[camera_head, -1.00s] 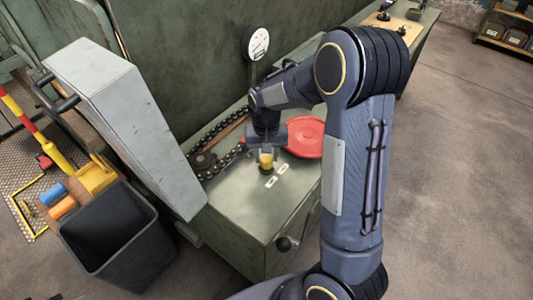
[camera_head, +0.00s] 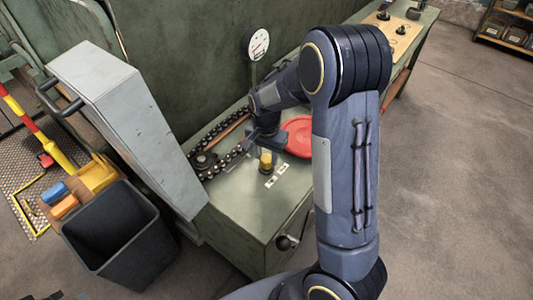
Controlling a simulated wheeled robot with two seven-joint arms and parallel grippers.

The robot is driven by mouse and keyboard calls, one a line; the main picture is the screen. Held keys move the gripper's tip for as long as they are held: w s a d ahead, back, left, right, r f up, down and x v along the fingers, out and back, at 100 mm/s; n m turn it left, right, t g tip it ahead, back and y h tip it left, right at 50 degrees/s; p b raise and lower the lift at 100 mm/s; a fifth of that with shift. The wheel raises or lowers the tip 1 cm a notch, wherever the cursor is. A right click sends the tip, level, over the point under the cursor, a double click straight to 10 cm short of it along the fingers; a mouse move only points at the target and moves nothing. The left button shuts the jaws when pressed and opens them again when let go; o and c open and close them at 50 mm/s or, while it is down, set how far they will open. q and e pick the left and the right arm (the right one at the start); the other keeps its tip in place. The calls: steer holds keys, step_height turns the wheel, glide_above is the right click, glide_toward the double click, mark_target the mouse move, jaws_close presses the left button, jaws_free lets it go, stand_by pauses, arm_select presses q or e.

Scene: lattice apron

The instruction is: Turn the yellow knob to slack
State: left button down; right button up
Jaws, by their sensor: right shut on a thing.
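The yellow knob (camera_head: 265,160) stands upright on the top of the green cabinet (camera_head: 232,198). Two small pale label plates (camera_head: 271,183) lie on the cabinet top in front and to the right of it. My right gripper (camera_head: 263,151) reaches down onto the knob from above and is shut on it. Its fingers are small and partly hidden in the picture. A round white dial gauge (camera_head: 258,43) stands behind the cabinet top; its reading is too small to tell.
A red disc (camera_head: 299,136) lies right of the knob, partly behind my right arm. A chain (camera_head: 213,160) lies to its left. A grey box-like panel (camera_head: 125,120) leans at the left, above a dark bin (camera_head: 118,235). Open floor lies right.

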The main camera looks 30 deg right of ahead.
mark_target(267, 158)
steer(key=shift+w, duration=0.1)
steer(key=o, duration=1)
steer(key=shift+r, duration=0.1)
step_height(267, 158, up, 8)
steer(key=shift+f, duration=0.15)
steer(key=s+a+r+n+t+y, duration=0.1)
steer(key=s+a+r+n+t, duration=0.1)
steer(key=s, duration=0.5)
steer(key=s+a+r+n+t+y, duration=0.1)
steer(key=s+a+r+n+t, duration=0.1)
steer(key=s, duration=0.6)
steer(key=s+a+r+n+t+y, duration=0.1)
steer(key=s+a+r+n, duration=0.2)
steer(key=s+n, duration=0.2)
steer(key=shift+s+a+n+t+y, duration=0.2)
steer(key=shift+s+n+t+y, duration=0.2)
steer(key=shift+s, duration=0.8)
